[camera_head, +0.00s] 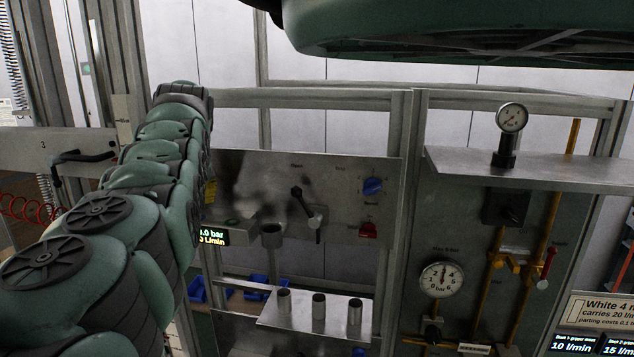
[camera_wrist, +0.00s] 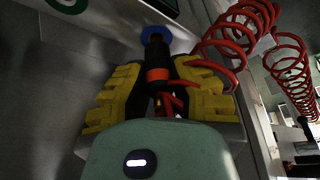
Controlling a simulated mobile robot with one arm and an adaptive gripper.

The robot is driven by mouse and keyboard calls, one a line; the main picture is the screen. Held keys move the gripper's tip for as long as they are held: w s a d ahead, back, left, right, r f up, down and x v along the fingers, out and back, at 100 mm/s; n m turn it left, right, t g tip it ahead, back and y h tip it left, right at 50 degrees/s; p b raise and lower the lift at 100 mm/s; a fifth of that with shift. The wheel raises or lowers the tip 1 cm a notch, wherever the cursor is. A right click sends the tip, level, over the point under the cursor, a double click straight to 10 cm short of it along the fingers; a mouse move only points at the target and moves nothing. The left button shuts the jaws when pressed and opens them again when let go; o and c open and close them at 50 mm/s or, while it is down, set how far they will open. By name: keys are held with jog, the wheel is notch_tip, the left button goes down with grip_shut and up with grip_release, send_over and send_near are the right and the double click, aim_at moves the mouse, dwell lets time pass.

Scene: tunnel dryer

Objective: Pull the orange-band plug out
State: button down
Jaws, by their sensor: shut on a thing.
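The orange-band plug (camera_wrist: 156,52) is a dark cylinder with an orange ring, in the upper middle of the wrist view. Its far end meets a blue ring (camera_wrist: 155,34) on the grey panel; I cannot tell how deep it sits. My gripper (camera_wrist: 158,84) has yellow-padded dark fingers on both sides of the plug, closed on it near the orange band. Red tubing shows between the fingers, below the band. In the head view my own arm fills the left side, and the gripper and plug do not show there.
A coiled red hose (camera_wrist: 222,38) hangs right of the plug, close to the right finger. In the head view, a metal panel (camera_head: 262,175) with a black lever, several cups on a shelf (camera_head: 274,318) and a gauge (camera_head: 442,279) stand right of my arm.

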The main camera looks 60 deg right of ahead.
jog(key=shift+r, duration=0.25)
jog(key=shift+r, duration=0.9)
dwell(0.4)
